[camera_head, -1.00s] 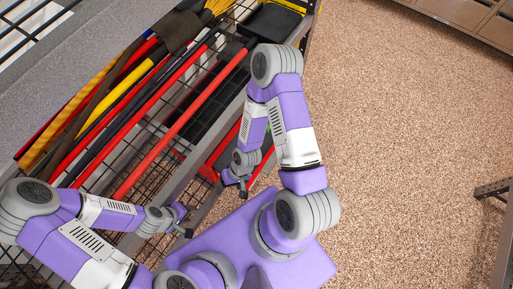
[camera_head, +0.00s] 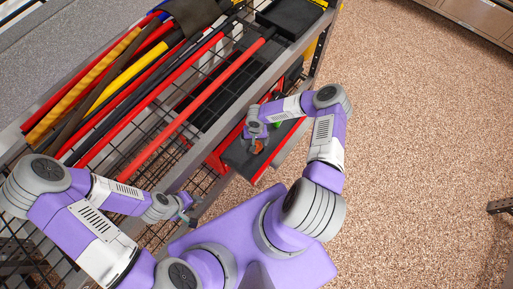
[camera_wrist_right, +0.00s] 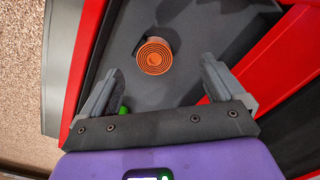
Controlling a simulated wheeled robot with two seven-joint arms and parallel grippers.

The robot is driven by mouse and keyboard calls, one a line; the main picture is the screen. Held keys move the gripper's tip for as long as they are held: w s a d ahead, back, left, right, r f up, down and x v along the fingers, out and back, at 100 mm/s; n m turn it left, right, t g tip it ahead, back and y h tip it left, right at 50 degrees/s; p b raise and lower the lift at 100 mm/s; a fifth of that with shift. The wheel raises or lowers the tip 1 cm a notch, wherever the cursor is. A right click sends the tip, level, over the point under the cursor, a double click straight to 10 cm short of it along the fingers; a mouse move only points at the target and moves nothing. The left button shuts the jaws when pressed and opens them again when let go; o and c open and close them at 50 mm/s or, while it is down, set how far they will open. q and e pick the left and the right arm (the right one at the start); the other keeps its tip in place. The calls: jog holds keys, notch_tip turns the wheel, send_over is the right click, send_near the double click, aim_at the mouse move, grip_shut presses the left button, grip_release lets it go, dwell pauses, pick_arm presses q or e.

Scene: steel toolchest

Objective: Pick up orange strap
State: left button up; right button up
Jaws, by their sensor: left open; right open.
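The orange strap (camera_wrist_right: 155,57) is a round coil, lying in a dark grey drawer (camera_wrist_right: 225,35) with red sides. In the right wrist view it sits just beyond and between the fingertips of my right gripper (camera_wrist_right: 160,80), which is open and empty. Contact cannot be told. My left gripper (camera_head: 188,208) is open beside the rack's front edge, away from the strap.
A small green item (camera_wrist_right: 123,108) lies near the left finger in the right wrist view. A wire rack shelf (camera_head: 205,120) with long red, yellow and black tools stands above and left of the drawer. The speckled floor (camera_head: 420,140) to the right is clear.

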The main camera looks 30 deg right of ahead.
aim_at(257, 144)
jog(key=shift+w+d+f+h, duration=0.3)
jog(key=shift+d+f, duration=0.35)
jog(key=shift+d, duration=0.15)
jog(key=f+b, duration=0.1)
jog(key=f, duration=0.2)
jog(key=f+b, duration=0.2)
jog(key=f, duration=0.1)
jog(key=shift+w+f, duration=0.2)
jog(key=shift+f, duration=0.1)
jog(key=shift+c, duration=0.4)
jog(key=c, duration=1.1)
jog(key=shift+r, duration=0.1)
